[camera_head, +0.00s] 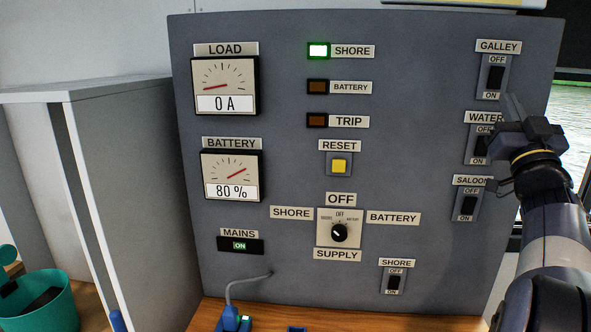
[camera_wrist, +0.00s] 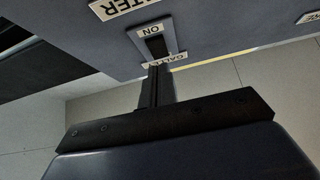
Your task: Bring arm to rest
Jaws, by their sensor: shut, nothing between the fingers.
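My gripper (camera_head: 511,102) is shut and empty, at the right side of the grey switch panel (camera_head: 285,180). Its fingers point up, just below the GALLEY switch (camera_head: 495,78), and partly cover the WATER switch (camera_head: 480,148). In the wrist view, the closed fingers (camera_wrist: 153,75) reach toward a dark rocker switch (camera_wrist: 156,45) with an ON label; whether they touch the panel I cannot tell. My arm rises from the lower right and hides part of the panel's right edge.
The SALOON switch (camera_head: 468,206) and lower SHORE switch (camera_head: 394,283) are left of my arm. The SUPPLY knob (camera_head: 339,233) sits mid-panel. The SHORE lamp (camera_head: 318,51) glows green; BATTERY and TRIP lamps are dark. A blue plug (camera_head: 232,318) stands on the wooden counter (camera_head: 375,318).

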